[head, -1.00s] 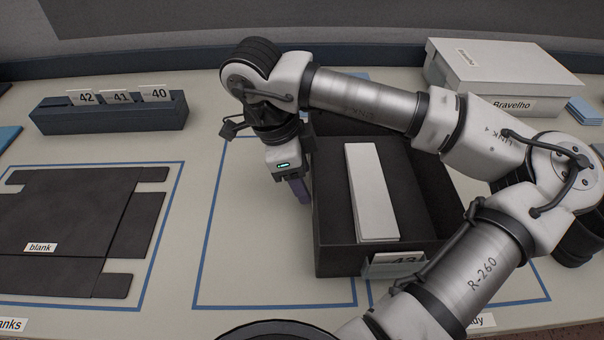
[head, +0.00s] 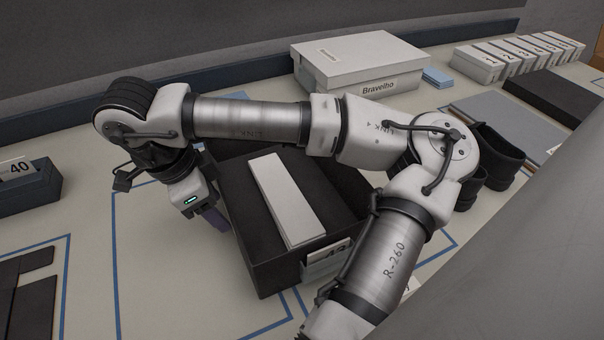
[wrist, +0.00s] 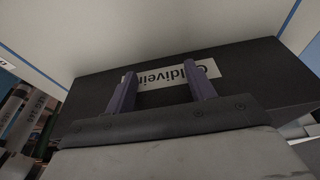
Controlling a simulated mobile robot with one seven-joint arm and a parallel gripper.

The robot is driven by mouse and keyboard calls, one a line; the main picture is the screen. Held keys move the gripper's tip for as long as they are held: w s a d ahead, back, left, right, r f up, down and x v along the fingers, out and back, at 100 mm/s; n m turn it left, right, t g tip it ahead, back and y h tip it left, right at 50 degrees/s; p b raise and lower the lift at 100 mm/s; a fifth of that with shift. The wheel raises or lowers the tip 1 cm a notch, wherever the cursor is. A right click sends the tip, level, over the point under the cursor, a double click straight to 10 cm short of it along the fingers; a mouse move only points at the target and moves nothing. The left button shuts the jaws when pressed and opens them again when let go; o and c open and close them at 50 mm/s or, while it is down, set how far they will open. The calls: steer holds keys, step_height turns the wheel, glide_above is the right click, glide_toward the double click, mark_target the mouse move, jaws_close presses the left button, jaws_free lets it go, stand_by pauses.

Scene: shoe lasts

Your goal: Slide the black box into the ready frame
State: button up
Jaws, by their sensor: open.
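The black box (head: 245,237) stands open on the table in the head view, with a white slab (head: 284,200) inside and a 43 card on its front. It lies across the border between the left blue frame (head: 115,268) and the right blue frame (head: 436,258), whose label is mostly hidden by my arm. My gripper (head: 216,220) is low beside the box's left wall, fingers pointing down. In the wrist view my gripper (wrist: 160,76) is open and empty, its fingers before the box's dark side (wrist: 90,92) and its white label. I cannot tell whether they touch.
A white lidded box (head: 360,62) stands behind. Black boots (head: 497,158) stand right of my arm, near a grey board (head: 510,125). A card holder (head: 30,190) and dark blank (head: 25,290) are at left. The left frame's visible floor is clear.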

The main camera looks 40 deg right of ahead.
steer(key=shift+s+d+b, duration=0.3)
steer(key=shift+d+b, duration=0.1)
steer(key=shift+d, duration=1)
steer(key=shift+s+d+b, duration=0.25)
steer(key=shift+d+b, duration=0.2)
steer(key=shift+d, duration=1)
steer(key=shift+s+d+b, duration=0.3)
steer(key=shift+d+b, duration=0.1)
steer(key=shift+d, duration=1)
steer(key=a+r+p, duration=0.2)
steer(key=r, duration=0.1)
steer(key=a+r+p, duration=0.1)
steer(key=r, duration=0.1)
steer(key=shift+w, duration=0.3)
